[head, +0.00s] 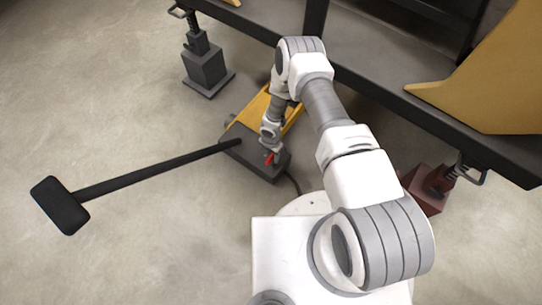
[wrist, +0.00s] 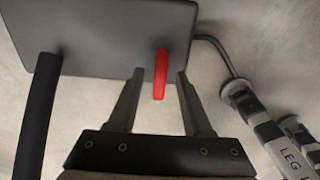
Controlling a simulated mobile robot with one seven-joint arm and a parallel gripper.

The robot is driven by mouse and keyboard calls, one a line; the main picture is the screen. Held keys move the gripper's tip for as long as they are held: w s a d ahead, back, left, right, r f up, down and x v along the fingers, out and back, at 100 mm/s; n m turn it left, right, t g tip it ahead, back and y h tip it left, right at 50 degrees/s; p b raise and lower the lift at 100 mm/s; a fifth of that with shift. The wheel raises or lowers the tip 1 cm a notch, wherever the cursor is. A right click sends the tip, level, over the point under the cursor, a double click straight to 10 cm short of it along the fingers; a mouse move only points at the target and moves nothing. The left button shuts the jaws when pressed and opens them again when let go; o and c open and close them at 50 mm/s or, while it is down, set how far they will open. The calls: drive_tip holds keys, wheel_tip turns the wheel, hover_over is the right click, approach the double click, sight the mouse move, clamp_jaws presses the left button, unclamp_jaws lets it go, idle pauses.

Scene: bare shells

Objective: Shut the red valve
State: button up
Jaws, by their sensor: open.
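The red valve (head: 269,158) is a small red lever on the dark grey block of a yellow-and-grey unit on the floor. In the wrist view the red lever (wrist: 160,76) sticks out from the grey block (wrist: 100,40). My gripper (wrist: 159,88) is open, with one finger on each side of the lever in the picture. Gaps show on both sides, and I cannot tell how deep the lever sits between the fingers. In the head view my wrist is just above the block and hides part of it.
A long black handle (head: 160,165) with a padded end (head: 60,205) reaches left from the unit; its bar (wrist: 38,115) shows in the wrist view. A cable (wrist: 215,50) leaves the block. A dark beam (head: 400,110) on jack stands (head: 205,65) runs behind.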

clamp_jaws()
drive_tip(key=shift+m, duration=0.3)
idle(0.3)
drive_tip(key=m, duration=1.7)
drive_tip(key=shift+m, duration=0.3)
idle(0.3)
